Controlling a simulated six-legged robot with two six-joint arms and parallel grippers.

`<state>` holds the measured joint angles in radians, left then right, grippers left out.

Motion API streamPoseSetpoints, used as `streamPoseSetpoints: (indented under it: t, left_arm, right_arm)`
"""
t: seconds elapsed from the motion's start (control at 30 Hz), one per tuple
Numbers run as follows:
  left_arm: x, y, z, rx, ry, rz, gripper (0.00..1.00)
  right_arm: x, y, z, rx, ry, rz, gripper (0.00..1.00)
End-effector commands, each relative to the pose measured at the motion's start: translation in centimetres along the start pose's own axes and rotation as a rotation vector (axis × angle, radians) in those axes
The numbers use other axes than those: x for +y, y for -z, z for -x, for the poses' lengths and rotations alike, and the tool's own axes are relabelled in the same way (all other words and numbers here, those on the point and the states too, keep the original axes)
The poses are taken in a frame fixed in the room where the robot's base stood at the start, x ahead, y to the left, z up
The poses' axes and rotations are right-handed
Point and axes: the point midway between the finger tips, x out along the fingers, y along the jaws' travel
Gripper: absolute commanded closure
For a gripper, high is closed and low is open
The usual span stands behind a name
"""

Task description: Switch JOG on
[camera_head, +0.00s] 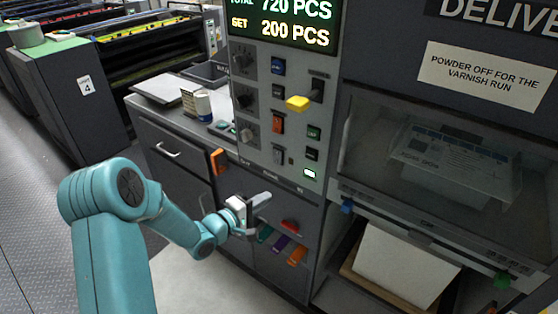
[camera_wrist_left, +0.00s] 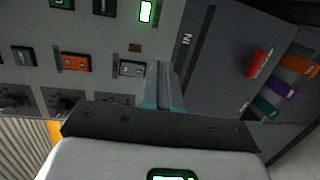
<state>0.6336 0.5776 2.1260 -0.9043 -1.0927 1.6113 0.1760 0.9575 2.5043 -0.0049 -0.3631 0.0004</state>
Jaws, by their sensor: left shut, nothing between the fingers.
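The grey control panel (camera_head: 260,135) carries several rocker switches, and I cannot read which is labelled JOG. An orange rocker (camera_head: 277,123) sits in its left column, with a dark rocker (camera_head: 278,155) below it. In the left wrist view the orange rocker (camera_wrist_left: 75,62) and dark rocker (camera_wrist_left: 131,68) also show. A small lit green-white switch or lamp (camera_head: 310,173) is at the lower right of the panel. My left gripper (camera_head: 265,197) is shut and empty, below the panel. In the wrist view its fingers (camera_wrist_left: 165,82) appear just beside the dark rocker; contact cannot be told. My right gripper is not in view.
Red, green, purple and orange handles (camera_head: 297,255) stick out below. A counter with a can (camera_head: 203,106) stands left, and a delivery bay with a paper stack (camera_head: 400,265) is right.

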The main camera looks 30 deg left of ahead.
Motion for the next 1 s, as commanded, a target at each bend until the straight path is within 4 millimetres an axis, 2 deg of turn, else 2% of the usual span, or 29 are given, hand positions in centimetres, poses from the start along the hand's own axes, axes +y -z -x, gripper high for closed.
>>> streamPoseSetpoints:
  t: [0.03,0.1,0.23,0.37,0.6,0.77,0.87,1.0]
  left_arm:
    - [1.2,1.5,0.9,0.031,-0.005,-0.011,1.00]
    - [2.0,3.1,1.9,0.066,-0.009,-0.022,1.00]
    - [2.7,5.1,3.6,0.113,-0.007,-0.029,1.00]
    - [2.5,5.9,4.4,0.132,-0.002,-0.027,1.00]
    - [2.4,5.8,4.4,0.131,-0.002,-0.027,1.00]
    - [2.5,5.8,3.5,0.129,-0.002,-0.028,1.00]
    - [2.6,5.8,2.0,0.128,-0.001,-0.027,1.00]
    - [2.7,6.1,-1.1,0.126,-0.002,-0.027,1.00]
  right_arm:
    - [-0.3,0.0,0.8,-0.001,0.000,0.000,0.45]
    - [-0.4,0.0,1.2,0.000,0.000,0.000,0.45]
    - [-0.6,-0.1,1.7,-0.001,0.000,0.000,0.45]
    - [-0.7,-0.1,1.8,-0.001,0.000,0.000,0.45]
    - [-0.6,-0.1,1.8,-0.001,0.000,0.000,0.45]
    - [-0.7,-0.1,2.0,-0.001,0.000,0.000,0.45]
    - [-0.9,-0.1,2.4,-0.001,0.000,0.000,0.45]
    - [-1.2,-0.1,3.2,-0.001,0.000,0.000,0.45]
